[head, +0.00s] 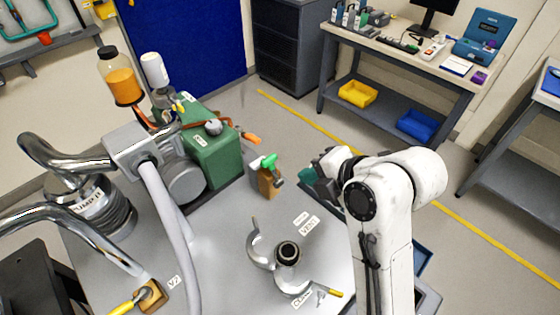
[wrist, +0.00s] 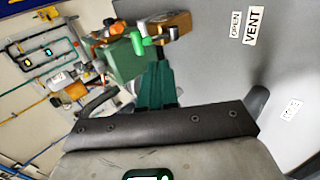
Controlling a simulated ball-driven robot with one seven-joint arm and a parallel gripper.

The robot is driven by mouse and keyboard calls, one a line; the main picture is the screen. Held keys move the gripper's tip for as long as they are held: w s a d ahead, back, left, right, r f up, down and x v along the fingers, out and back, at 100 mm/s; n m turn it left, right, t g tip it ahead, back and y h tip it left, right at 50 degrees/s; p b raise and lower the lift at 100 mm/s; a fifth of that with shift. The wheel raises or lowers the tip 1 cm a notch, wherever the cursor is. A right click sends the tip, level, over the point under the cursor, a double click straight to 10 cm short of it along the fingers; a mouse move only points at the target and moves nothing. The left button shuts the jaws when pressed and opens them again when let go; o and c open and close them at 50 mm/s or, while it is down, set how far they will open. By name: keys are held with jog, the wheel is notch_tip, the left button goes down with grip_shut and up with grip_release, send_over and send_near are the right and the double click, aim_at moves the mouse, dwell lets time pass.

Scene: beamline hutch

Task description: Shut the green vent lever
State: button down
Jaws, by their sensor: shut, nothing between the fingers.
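The green vent lever (head: 269,160) sits on top of a small brass-coloured valve block (head: 268,186) on the grey tabletop. In the wrist view the lever (wrist: 143,43) shows just beyond my fingertips, with the valve block (wrist: 172,24) beside it. My gripper (head: 308,176) is shut and empty, to the right of the lever. A small gap shows between them in the head view. In the wrist view my dark green fingers (wrist: 154,72) point towards the lever; whether they touch it I cannot tell.
A green pump box (head: 212,150) with an orange-tipped handle (head: 250,138) stands left of the valve. A VENT label (head: 308,224) and an open metal clamp (head: 262,246) lie in front. A grey hose (head: 172,230) runs at left. Tabletop between them is clear.

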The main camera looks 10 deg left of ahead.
aim_at(271, 162)
jog(key=w+a+f+p, duration=0.2)
jog(key=w+a+f, duration=0.1)
jog(key=w+a, duration=0.2)
jog(key=shift+a+f, duration=0.4)
jog(key=shift+a, duration=0.3)
jog(key=shift+w+a+b, duration=0.55)
jog(key=shift+a+b, duration=0.1)
jog(key=shift+b, duration=0.05)
jog(key=shift+s, duration=0.1)
jog(key=shift+s+d+p, duration=0.3)
jog(key=shift+s+d, duration=0.15)
jog(key=shift+d, duration=0.15)
